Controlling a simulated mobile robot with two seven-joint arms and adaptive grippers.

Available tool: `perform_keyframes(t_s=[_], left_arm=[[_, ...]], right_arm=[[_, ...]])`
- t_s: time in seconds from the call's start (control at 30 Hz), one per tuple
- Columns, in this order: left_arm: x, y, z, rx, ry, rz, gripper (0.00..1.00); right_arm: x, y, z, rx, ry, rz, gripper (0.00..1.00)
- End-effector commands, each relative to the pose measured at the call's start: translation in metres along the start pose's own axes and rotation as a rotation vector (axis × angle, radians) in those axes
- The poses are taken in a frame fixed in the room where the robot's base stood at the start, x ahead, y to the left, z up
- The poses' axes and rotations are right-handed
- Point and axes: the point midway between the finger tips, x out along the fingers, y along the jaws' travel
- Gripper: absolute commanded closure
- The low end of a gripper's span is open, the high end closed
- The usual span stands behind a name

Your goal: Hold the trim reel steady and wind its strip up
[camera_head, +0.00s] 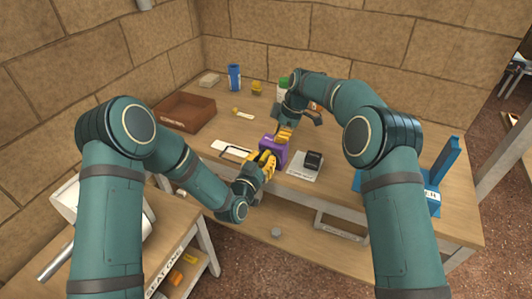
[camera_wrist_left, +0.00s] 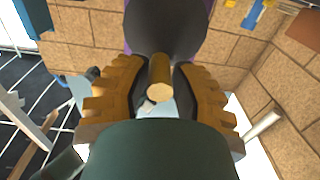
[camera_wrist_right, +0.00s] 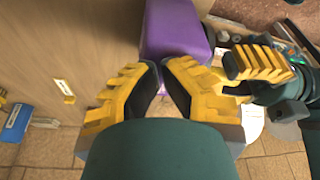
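The trim reel is a purple block-like body (camera_head: 272,149) standing on the workbench. My left gripper (camera_head: 263,163) is at its near side. In the left wrist view a brass-coloured peg (camera_wrist_left: 160,78) lies between the left fingertips (camera_wrist_left: 161,68), which appear to touch it on both sides. A dark rounded part and a purple edge show behind the peg. My right gripper (camera_head: 286,133) is at the reel's upper right side. In the right wrist view its fingertips (camera_wrist_right: 161,66) are close together against the purple body (camera_wrist_right: 176,30); what lies between them is unclear. The strip cannot be made out.
A brown tray (camera_head: 187,111), a blue can (camera_head: 234,77) and a yellow item (camera_head: 257,87) stand towards the back. A black item (camera_head: 314,158) lies on a grey pad (camera_head: 304,169) right of the reel. A blue stand (camera_head: 444,166) is at the right.

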Motion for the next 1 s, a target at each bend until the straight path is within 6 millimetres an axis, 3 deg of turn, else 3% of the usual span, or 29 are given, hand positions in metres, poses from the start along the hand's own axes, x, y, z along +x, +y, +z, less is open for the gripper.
perform_keyframes(t_s=[0.03,0.77,0.8,0.83,1.0], left_arm=[[0.0,0.0,0.001,0.0,0.0,0.0,0.71],[0.0,0.011,0.003,0.0,-0.001,0.001,0.71],[0.0,0.011,0.003,0.0,-0.001,0.001,0.68],[0.0,0.011,0.003,0.0,-0.001,0.001,0.71],[0.0,0.011,0.003,0.0,0.0,0.0,0.71]], right_arm=[[0.007,-0.003,0.004,0.003,-0.007,-0.014,1.0],[0.007,-0.003,0.004,0.003,-0.007,-0.014,1.0],[0.007,-0.003,0.004,0.003,-0.007,-0.014,1.0],[0.007,-0.003,0.004,0.003,-0.007,-0.014,1.0],[0.007,-0.003,0.004,0.003,-0.007,-0.014,1.0]])
